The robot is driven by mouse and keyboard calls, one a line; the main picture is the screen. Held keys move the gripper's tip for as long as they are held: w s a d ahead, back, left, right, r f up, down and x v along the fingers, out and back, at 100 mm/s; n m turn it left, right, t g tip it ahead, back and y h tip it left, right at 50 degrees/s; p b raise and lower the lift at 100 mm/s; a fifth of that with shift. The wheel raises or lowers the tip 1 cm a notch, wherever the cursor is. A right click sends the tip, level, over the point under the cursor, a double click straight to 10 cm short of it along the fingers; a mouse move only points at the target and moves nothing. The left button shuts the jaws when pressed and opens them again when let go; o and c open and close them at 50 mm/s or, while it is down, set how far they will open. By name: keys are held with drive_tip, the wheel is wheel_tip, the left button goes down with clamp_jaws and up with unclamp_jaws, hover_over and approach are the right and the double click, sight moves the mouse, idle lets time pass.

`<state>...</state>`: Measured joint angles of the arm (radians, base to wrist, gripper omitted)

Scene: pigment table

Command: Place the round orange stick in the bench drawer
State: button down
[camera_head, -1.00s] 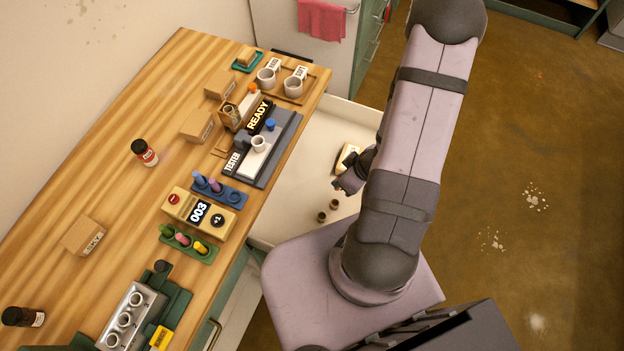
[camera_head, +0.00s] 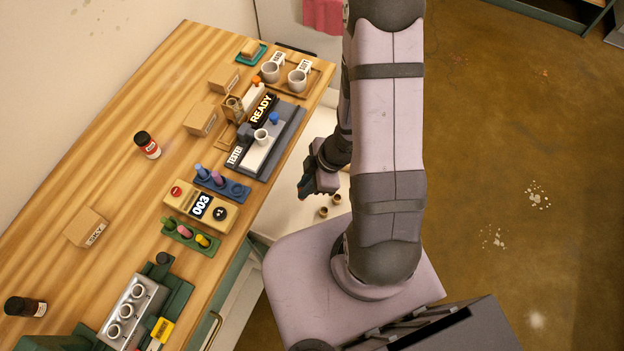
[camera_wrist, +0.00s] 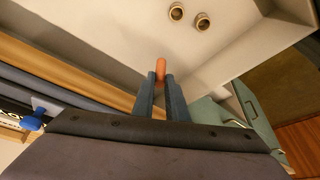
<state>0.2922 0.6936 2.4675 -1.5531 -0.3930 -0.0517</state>
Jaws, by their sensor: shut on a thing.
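My gripper (camera_wrist: 161,80) is shut on the round orange stick (camera_wrist: 160,67), whose end shows past the fingertips in the wrist view. The bench drawer (camera_wrist: 130,22) is pulled open, and its pale floor and wall lie beyond the stick. The stick is not visible there. I cannot tell its exact height over the drawer.
Two small round brown-rimmed pieces (camera_wrist: 189,17) stand in the drawer. The bench top (camera_head: 110,125) beside it holds a grey tester tray (camera_head: 265,150), a yellow counter box (camera_head: 200,208), a green holder with coloured sticks (camera_head: 190,236) and bottles. Much of the drawer floor is bare.

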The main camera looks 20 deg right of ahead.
drive_tip(key=shift+f+b, duration=1.9)
drive_tip(key=shift+f, duration=2.95)
drive_tip(key=shift+f, duration=0.15)
drive_tip(key=c, duration=1.8)
unclamp_jaws()
drive_tip(key=shift+o, duration=0.2)
drive_tip(key=p+v, duration=0.5)
drive_tip(key=v, duration=0.7)
drive_tip(key=shift+r+p, duration=0.2)
drive_tip(key=shift+p, duration=0.1)
